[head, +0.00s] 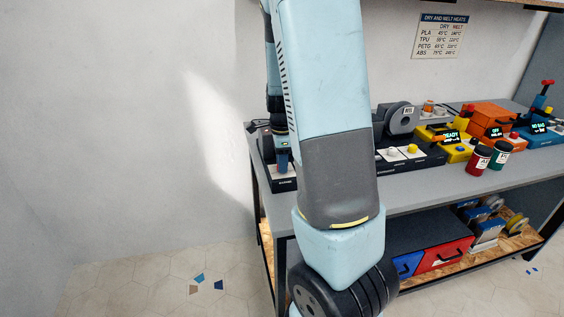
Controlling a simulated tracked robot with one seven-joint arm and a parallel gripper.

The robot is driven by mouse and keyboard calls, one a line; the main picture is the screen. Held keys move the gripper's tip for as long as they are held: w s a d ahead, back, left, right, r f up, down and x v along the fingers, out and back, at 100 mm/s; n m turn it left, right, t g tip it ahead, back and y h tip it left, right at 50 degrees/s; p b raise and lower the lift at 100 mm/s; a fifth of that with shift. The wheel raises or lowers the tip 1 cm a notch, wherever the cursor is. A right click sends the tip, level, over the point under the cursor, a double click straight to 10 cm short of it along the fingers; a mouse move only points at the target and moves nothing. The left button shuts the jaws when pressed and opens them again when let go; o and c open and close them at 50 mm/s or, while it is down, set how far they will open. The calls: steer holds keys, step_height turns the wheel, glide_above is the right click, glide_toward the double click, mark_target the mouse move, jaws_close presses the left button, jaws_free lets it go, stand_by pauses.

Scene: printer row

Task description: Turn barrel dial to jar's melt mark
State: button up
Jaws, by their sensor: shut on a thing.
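My gripper (283,163) points down at the far left end of the bench, partly behind my own arm. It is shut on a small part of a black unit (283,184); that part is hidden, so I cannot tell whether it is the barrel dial. No dial scale is readable. A red jar (479,160) and a green jar (500,156) stand upright near the bench's front edge, right of my arm. Their labels are too small to read. A wall chart (440,36) headed "Dry and melt heats" lists PLA, TPU, PETG and ABS.
The grey bench (430,189) holds a black box with a white and a yellow knob (412,150), a dark spool (398,119), a yellow unit reading "READY" (458,153) and an orange unit (490,117). Drawers (446,254) sit below.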

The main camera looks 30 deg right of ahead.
stand_by(0.3)
steer(key=o, duration=1.1)
steer(key=shift+c, duration=0.2)
step_height(320, 180, up, 14)
steer(key=shift+f, duration=0.1)
steer(key=s+a+r+n+t, duration=0.2)
steer(key=s+a+r+n, duration=0.3)
steer(key=s+n, duration=0.5)
steer(key=s+a+r+n+t, duration=0.3)
steer(key=s+a+r+n, duration=0.2)
steer(key=s+a+n, duration=0.3)
steer(key=s+n, duration=0.2)
steer(key=n, duration=0.2)
steer(key=shift+a+t, duration=0.2)
steer(key=shift+t, duration=0.1)
